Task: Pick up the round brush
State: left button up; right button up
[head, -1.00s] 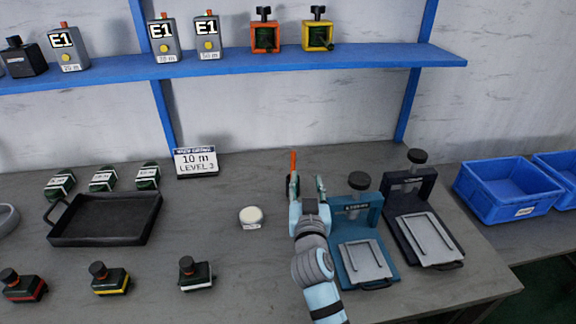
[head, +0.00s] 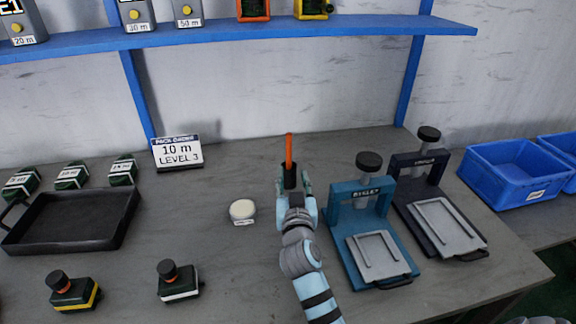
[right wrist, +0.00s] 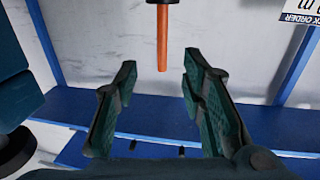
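The round brush shows as an upright orange rod (head: 289,150) rising from a dark cylinder (head: 291,176) on the table; its bristles cannot be made out. In the right wrist view, which is upside down, the orange rod (right wrist: 163,40) hangs from the dark part at the top edge. My right gripper (head: 294,188) is open in front of the dark cylinder, one finger to each side of it in the picture. In the right wrist view the open fingers (right wrist: 158,85) have a wide gap, and the rod lines up with it, apart from both. My left gripper is not in view.
A teal press (head: 372,225) and a dark press (head: 440,205) stand close to the right of my right arm. A round white-topped container (head: 242,210) is to the left. A sign (head: 177,152) and the blue shelf (head: 230,44) are behind. A black tray (head: 70,225) lies left.

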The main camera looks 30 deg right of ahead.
aim_at(289, 151)
jog(key=b+x, duration=0.1)
jog(key=x, duration=0.7)
jog(key=b+x, duration=0.1)
jog(key=x, duration=0.4)
jog(key=shift+w+a+r+b, duration=0.1)
jog(key=shift+w+a+b, duration=0.1)
jog(key=shift+b, duration=0.1)
jog(key=shift+s, duration=0.1)
grip_shut()
